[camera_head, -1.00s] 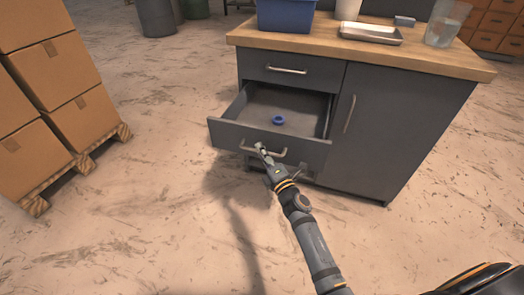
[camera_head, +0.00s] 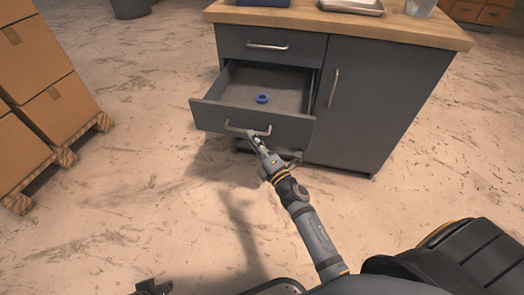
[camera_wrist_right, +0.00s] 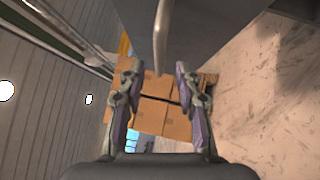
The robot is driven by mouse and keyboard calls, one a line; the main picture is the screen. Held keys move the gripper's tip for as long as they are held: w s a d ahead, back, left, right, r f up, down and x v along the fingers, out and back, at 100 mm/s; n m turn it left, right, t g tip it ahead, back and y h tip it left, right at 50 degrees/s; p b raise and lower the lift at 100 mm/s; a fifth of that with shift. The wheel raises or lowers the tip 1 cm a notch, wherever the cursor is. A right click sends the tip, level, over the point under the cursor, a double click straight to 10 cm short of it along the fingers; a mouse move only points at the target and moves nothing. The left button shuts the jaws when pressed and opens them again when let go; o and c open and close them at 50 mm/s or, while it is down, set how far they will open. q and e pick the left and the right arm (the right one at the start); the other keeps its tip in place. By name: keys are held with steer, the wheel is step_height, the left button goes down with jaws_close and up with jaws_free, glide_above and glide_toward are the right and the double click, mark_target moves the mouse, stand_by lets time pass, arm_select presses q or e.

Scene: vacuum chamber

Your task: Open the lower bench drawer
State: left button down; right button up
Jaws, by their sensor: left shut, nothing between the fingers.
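The lower bench drawer (camera_head: 245,122) is pulled out of the grey bench below a shut upper drawer (camera_head: 270,47). A blue ring-shaped item (camera_head: 262,98) lies inside it. My right gripper (camera_head: 253,138) is at the drawer's bar handle (camera_head: 235,129). In the right wrist view my right gripper (camera_wrist_right: 156,68) is open, with the metal handle bar (camera_wrist_right: 161,40) between its fingertips and a gap on either side. My left gripper (camera_head: 152,287) only just shows at the bottom edge of the head view, shut and empty, away from the bench.
A cupboard door (camera_head: 370,100) with a vertical handle is right of the drawers. Stacked cardboard boxes (camera_head: 55,105) stand on a wooden pallet (camera_head: 66,157) at the left. The floor between pallet and bench is clear. A metal tray (camera_head: 352,6) sits on the worktop.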

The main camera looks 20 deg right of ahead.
steer(key=r+v, duration=0.1)
steer(key=v, duration=0.6)
steer(key=shift+f, duration=0.45)
